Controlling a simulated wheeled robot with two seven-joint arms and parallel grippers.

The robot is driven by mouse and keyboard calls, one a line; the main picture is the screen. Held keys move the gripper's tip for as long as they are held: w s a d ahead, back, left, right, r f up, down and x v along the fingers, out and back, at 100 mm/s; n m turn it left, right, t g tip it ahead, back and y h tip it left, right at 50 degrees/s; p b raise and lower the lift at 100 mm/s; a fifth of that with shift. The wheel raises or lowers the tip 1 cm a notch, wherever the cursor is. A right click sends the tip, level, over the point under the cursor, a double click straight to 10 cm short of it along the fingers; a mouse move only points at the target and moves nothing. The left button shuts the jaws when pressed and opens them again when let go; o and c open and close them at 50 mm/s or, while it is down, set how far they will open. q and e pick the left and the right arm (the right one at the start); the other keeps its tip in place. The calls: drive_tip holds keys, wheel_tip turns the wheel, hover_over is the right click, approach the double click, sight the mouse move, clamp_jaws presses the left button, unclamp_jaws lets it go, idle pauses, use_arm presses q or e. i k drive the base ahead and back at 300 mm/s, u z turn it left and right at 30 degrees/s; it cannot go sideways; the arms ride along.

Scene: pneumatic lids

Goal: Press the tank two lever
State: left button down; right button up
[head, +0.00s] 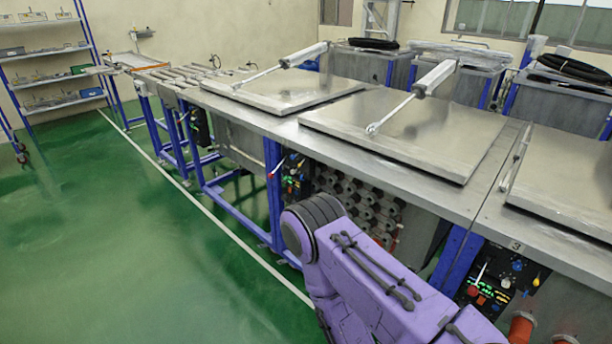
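A row of steel tanks with flat lids runs along the bench. The middle lid (415,130) lies flat, with a white pneumatic cylinder (435,79) slanting above it. Below its front left corner is a dark control panel (296,178) with lit buttons, and a lever with a red tip (275,171) sticks out at its left; no number is readable there. A panel marked 3 (500,277) is at the lower right, with a pale lever (479,273). One purple arm of mine reaches in from the bottom right, in front of the bench. Neither gripper shows.
A farther lid (283,92) and a nearer right lid (570,180) also lie flat. Another dark panel (198,127) is farther left. Blue frame legs (272,195) stand along the bench front. The green floor (110,250) at left is clear. Shelves (50,70) stand at back left.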

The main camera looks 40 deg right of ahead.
sight(270, 175)
drive_tip(key=z, duration=1.05)
drive_tip(key=i, duration=1.2)
drive_tip(key=z, duration=0.9)
